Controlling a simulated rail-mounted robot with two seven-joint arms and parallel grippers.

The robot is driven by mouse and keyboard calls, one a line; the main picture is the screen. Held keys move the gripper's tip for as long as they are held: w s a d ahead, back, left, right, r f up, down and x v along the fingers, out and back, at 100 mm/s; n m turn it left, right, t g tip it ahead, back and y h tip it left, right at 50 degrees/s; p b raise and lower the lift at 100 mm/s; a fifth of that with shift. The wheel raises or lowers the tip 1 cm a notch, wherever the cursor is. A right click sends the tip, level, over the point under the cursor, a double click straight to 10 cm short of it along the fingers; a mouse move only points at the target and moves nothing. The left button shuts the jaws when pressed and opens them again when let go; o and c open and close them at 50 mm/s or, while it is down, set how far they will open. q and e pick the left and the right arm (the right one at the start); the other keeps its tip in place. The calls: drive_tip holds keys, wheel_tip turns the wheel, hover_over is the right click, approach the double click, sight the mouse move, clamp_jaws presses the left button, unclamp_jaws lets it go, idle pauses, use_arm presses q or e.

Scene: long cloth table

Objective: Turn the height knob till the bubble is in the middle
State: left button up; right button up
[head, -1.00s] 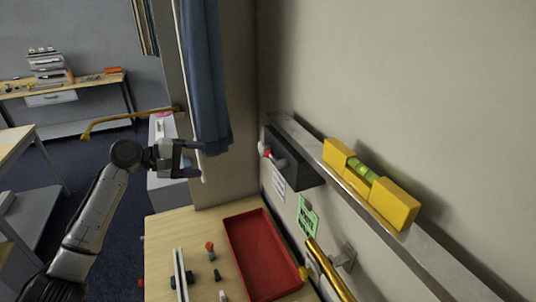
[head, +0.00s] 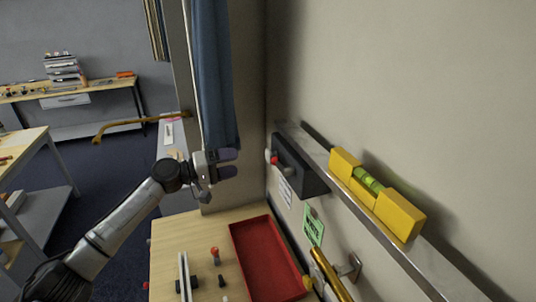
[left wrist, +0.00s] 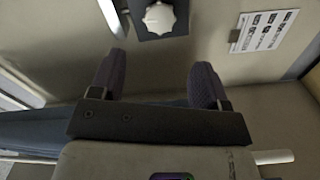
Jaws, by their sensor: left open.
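A yellow spirit level (head: 404,214) with a green vial (head: 368,180) rests on a metal rail (head: 395,245) along the wall. The bubble is too small to place surely. A dark box (head: 307,173) sits at the rail's far end, with a pale knob and a red part (head: 274,160) on its left face. In the left wrist view the knob (left wrist: 160,17) is white and ridged, at the top, beyond the fingertips. My left gripper (head: 236,163) is open and empty, left of the knob and apart from it. My right gripper is not in view.
A red tray (head: 233,238) stands on the wooden table below, with small parts to its left. A blue curtain (head: 213,80) hangs behind my left gripper. A green note (head: 313,227) and a brass tube (head: 333,276) are on the wall below the rail.

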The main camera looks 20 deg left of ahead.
sight(267, 156)
use_arm(q)
drive_tip(key=p+x, duration=0.2)
drive_tip(key=x, duration=0.7)
drive_tip(key=shift+d+r+p, duration=0.1)
drive_tip(key=shift+r+p, duration=0.05)
drive_tip(key=shift+p, duration=0.15)
drive_tip(key=shift+x, duration=1.1)
